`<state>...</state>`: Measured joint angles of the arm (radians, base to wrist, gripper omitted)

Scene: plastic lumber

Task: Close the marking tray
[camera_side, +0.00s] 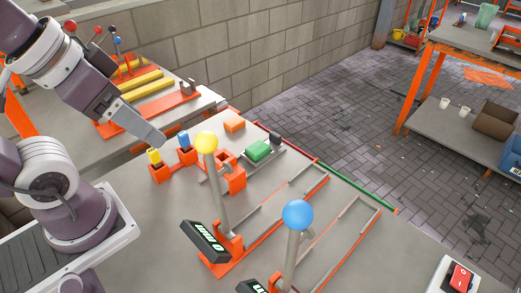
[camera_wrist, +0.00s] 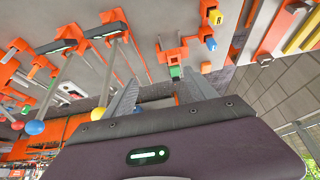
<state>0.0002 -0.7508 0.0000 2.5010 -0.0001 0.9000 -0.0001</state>
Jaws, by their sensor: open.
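No label here reads "marking tray", and I cannot tell for sure which part it is. A green block (camera_side: 258,150) rests on a grey metal piece at the bench's far side. Two long orange-edged rail frames (camera_side: 300,205) lie open on the bench, beside a yellow-knobbed lever (camera_side: 205,142) and a blue-knobbed lever (camera_side: 298,214). My gripper (camera_side: 160,138) hangs above the bench near the small orange holders, left of the yellow knob. In the wrist view my gripper (camera_wrist: 160,76) has its fingers spread, with nothing held. Orange fixtures show beyond the fingers.
Orange holders carry a yellow block (camera_side: 154,156) and a blue block (camera_side: 183,140). Black display panels (camera_side: 205,242) stand at the lever bases. A red switch (camera_side: 460,278) sits at lower right. Another bench with yellow bars (camera_side: 140,85) is behind. A block wall bounds the back.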

